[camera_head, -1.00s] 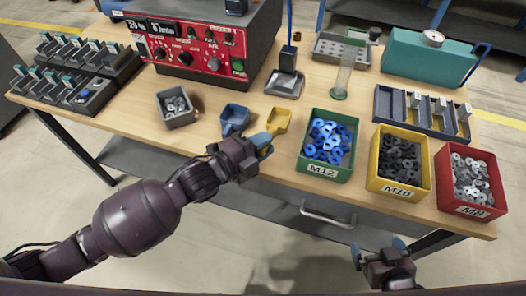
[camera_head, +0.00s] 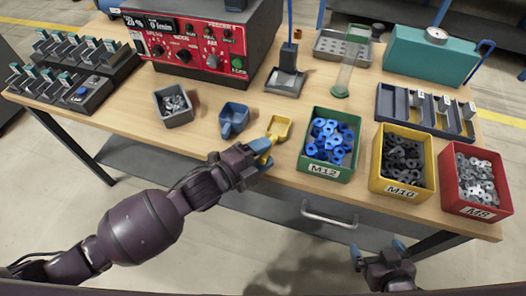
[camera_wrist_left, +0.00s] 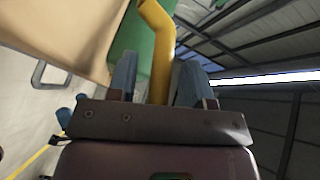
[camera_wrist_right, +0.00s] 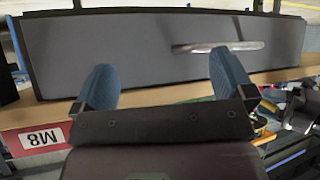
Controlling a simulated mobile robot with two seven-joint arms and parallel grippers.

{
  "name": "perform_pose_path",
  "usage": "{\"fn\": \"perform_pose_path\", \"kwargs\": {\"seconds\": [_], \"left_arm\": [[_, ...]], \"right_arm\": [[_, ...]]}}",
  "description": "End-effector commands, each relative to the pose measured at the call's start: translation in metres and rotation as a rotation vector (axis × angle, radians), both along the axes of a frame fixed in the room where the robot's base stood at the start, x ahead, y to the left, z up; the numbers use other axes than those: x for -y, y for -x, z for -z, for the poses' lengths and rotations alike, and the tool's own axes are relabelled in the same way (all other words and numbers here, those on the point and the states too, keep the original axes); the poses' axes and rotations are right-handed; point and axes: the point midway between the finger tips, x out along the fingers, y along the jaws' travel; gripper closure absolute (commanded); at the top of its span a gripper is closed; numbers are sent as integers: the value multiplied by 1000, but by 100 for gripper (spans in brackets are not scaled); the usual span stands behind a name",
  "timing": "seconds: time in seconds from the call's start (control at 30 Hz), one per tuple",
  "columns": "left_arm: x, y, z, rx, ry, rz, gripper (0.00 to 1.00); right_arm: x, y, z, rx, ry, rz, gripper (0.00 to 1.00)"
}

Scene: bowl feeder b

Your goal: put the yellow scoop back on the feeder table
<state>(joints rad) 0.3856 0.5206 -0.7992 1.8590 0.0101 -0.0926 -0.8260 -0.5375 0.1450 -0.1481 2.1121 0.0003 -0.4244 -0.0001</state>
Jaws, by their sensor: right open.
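The yellow scoop (camera_head: 279,128) is near the front edge of the feeder table (camera_head: 215,82), between the blue scoop and the green M12 bin, its handle towards the front. My left gripper (camera_head: 262,152) has its blue fingers on either side of that handle and appears shut on it. In the left wrist view the yellow handle (camera_wrist_left: 160,55) runs down between the fingers (camera_wrist_left: 158,85). Whether the scoop touches the tabletop cannot be told. My right gripper (camera_head: 380,253) is open and empty in front of the table, below the bins; its spread fingers show in the right wrist view (camera_wrist_right: 165,85).
A blue scoop (camera_head: 233,120) and a grey bin (camera_head: 174,119) lie left of the yellow scoop. The green M12 bin (camera_head: 325,172), yellow M10 bin (camera_head: 400,188) and red M8 bin (camera_head: 472,208) stand to the right. A drawer handle (camera_head: 328,216) is below the table edge.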

Motion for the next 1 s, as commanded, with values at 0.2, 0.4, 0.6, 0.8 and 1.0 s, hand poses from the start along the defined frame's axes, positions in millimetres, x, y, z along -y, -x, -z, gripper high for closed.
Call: {"fn": "perform_pose_path", "kwargs": {"seconds": [0.2,0.4,0.6,0.8,1.0], "left_arm": [[0,0,-5,2,0,1,54],[-22,16,-6,1,-3,-1,54],[-52,41,-9,0,-3,0,54],[-78,61,-11,1,-3,-1,54],[-92,72,-12,-1,-1,0,54]], "right_arm": [[1,0,-2,1,3,-2,0],[4,2,-5,0,10,-6,0],[4,4,-8,2,10,-4,0],[3,2,-11,8,7,-2,0],[1,2,-11,9,0,4,0]]}}
